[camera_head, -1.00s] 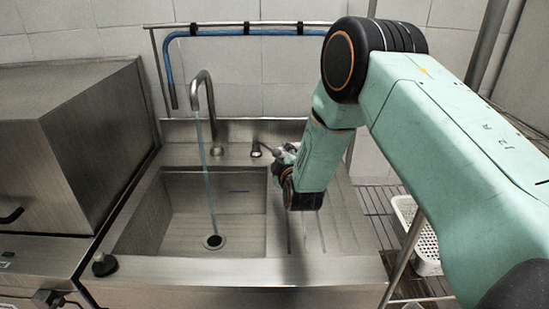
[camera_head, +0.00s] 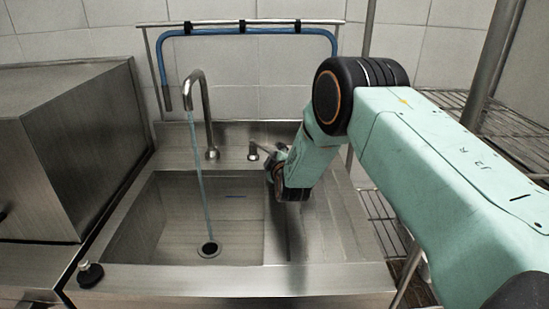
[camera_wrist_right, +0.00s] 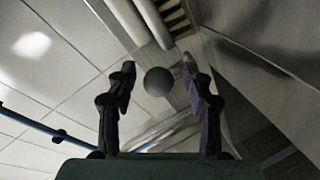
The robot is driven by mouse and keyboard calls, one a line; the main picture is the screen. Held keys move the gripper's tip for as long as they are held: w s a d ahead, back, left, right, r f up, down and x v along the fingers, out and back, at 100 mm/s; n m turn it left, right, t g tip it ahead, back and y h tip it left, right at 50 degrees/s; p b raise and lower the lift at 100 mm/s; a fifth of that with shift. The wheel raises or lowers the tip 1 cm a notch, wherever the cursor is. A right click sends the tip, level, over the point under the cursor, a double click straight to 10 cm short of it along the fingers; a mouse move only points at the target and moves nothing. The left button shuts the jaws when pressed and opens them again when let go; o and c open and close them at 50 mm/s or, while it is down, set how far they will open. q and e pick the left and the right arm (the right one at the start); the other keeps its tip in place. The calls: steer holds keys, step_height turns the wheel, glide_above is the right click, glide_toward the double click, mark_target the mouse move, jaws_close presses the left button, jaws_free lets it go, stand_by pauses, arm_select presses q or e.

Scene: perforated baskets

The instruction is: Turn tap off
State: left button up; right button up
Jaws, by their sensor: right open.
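The steel tap spout (camera_head: 206,105) curves up behind the sink basin, and a thin blue-tinted stream of water (camera_head: 199,190) runs from it to the drain. The tap handle (camera_head: 254,151) stands to the right of the spout, its lever pointing right toward my right gripper (camera_head: 274,161). In the right wrist view my right gripper (camera_wrist_right: 158,78) is open, a finger on each side of a dark round knob (camera_wrist_right: 158,82), which looks like the lever's end. I cannot tell whether they touch. My left gripper is not in view.
The steel sink (camera_head: 135,225) has a drain (camera_head: 209,249) in its basin and a black knob (camera_head: 90,273) at its front left. A large steel box (camera_head: 75,140) stands at left. A blue hose (camera_head: 245,32) runs along the back rail. Wire shelves (camera_head: 500,130) are at right.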

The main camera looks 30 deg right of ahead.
steer(key=shift+w+r, duration=0.1)
steer(key=shift+w+d, duration=0.15)
steer(key=shift+d, duration=0.05)
steer(key=shift+a, duration=0.1)
steer(key=c, duration=0.6)
jaws_close()
